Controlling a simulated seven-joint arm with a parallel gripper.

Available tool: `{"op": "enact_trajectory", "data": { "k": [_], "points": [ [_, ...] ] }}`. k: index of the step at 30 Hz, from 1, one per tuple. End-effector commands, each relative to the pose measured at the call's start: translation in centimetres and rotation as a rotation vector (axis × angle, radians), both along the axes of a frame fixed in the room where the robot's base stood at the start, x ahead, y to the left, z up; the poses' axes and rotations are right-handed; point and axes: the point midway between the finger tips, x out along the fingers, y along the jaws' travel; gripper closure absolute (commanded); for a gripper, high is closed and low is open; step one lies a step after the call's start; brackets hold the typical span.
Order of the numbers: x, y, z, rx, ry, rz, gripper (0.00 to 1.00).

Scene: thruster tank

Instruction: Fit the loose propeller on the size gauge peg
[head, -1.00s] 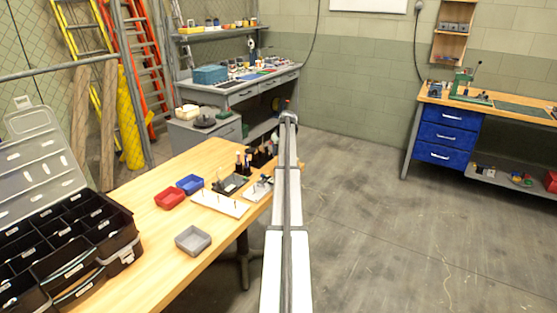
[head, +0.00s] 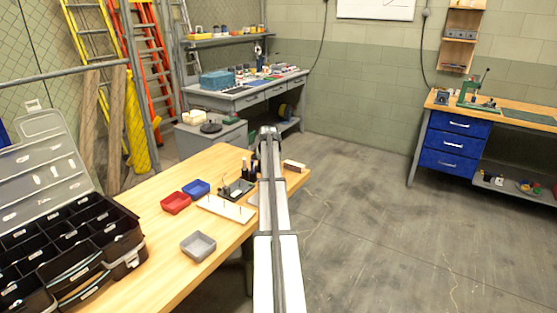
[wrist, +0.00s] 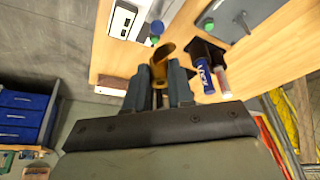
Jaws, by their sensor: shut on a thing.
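My gripper (wrist: 159,82) is shut on a small gold-brown piece (wrist: 165,52), which looks like the loose propeller. In the wrist view it shows at the fingertips, held above the table. Its full shape is hard to make out. A pale board with several upright pegs (head: 226,209), seemingly the size gauge, lies on the wooden table in the head view, left of my arm. My arm hides the gripper and the held piece in the head view.
Red (head: 175,202), blue (head: 196,188) and grey (head: 198,245) bins stand around the board. A black open toolbox (head: 75,240) is at left. A blue marker (wrist: 204,76) stands close to my fingers. A wooden block (head: 293,166) lies near the table's far right edge.

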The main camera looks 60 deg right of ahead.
Motion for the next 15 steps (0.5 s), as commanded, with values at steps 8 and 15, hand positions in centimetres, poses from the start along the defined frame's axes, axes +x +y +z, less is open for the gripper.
{"op": "enact_trajectory", "data": {
  "k": [8,15],
  "points": [
    [-1.1,7.3,0.3,0.000,0.001,-0.223,1.00],
    [-1.4,9.1,0.4,0.001,0.000,-0.302,1.00]
  ]
}}
